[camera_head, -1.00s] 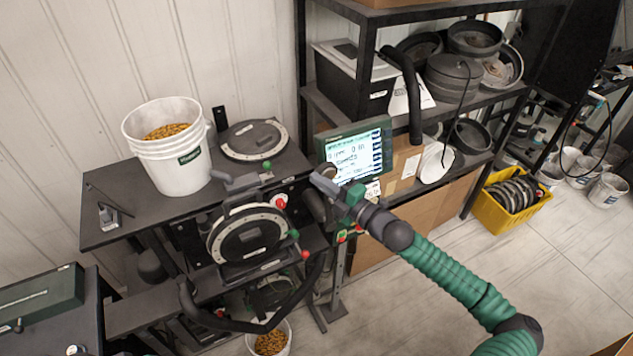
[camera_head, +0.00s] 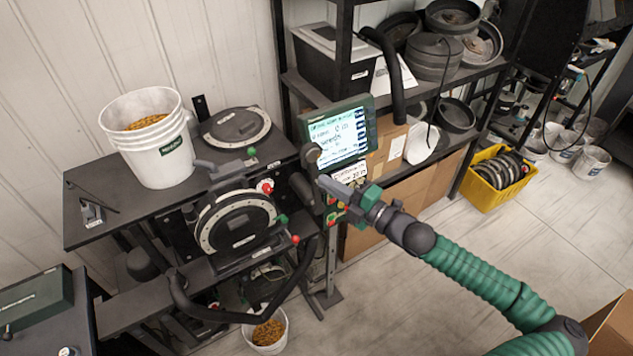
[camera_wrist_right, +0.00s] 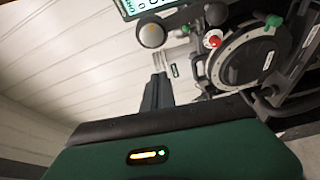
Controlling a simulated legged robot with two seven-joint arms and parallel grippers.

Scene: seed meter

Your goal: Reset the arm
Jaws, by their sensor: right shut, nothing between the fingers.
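My right arm (camera_head: 470,275), in green sleeving, reaches in from the lower right of the head view. Its gripper (camera_head: 322,183) is shut and empty, in front of the panel below the lit screen (camera_head: 340,137). I cannot tell whether it touches the panel. In the right wrist view the dark gripper (camera_wrist_right: 158,90) points up toward the pale wall, apart from the seed meter disc (camera_wrist_right: 247,62). The seed meter (camera_head: 236,222) also stands left of the gripper in the head view. My left gripper is not in view.
A white bucket of seed (camera_head: 152,150) stands on the black bench (camera_head: 90,235). A smaller seed bucket (camera_head: 267,332) is on the floor below. A shelf with pans (camera_head: 432,62) stands behind. A yellow crate (camera_head: 490,195) sits on the floor at right, with clear floor before it.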

